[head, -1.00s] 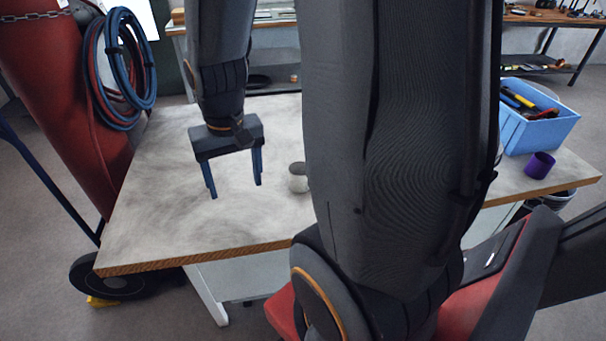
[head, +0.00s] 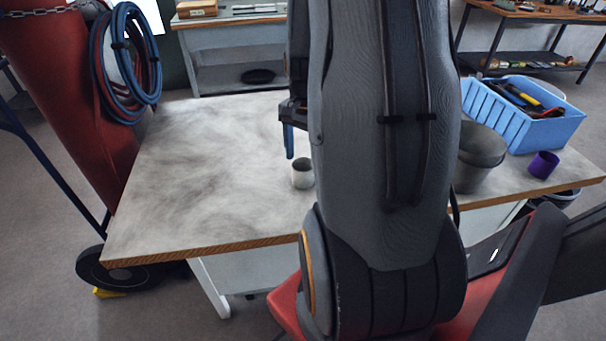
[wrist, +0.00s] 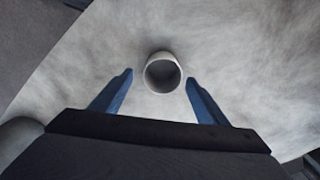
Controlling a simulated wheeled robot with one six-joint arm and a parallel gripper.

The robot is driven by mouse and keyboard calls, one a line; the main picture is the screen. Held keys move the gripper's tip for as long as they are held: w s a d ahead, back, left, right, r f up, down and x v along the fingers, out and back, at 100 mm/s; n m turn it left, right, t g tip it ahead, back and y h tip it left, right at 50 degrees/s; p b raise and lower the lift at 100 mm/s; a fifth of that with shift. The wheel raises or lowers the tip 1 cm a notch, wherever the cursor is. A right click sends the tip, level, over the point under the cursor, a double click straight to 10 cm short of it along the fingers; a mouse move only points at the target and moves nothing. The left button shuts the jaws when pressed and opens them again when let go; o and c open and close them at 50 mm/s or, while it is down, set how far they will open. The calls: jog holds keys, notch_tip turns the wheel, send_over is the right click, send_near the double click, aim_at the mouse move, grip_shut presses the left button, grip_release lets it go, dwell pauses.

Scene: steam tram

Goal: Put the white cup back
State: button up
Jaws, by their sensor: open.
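The white cup (head: 302,174) stands upright on the grey-white table top, just left of my arm in the head view. In the wrist view the white cup (wrist: 162,73) shows its open mouth, a little beyond and between the two blue fingertips. My gripper (wrist: 158,78) is open and empty, with the cup apart from both fingers. In the head view only one blue finger shows, above and behind the cup; my arm hides the rest of the gripper.
A purple cup (head: 543,164) stands at the table's right end, near a blue crate (head: 528,128) of tools. A dark grey bucket-like container (head: 480,157) stands right of my arm. The table's left part (head: 200,170) is clear. Hoses hang on a red post at left.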

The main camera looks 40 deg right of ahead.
aim_at(303, 167)
jog(key=shift+w+a+f+p, duration=0.1)
jog(key=shift+f+p, duration=0.3)
jog(key=shift+f, duration=0.8)
jog(key=shift+w+a+f+p, duration=0.1)
jog(key=shift+f+p, duration=0.25)
jog(key=shift+f, duration=0.8)
jog(key=shift+c, duration=0.4)
jog(key=c, duration=1.2)
jog(key=shift+r, duration=0.15)
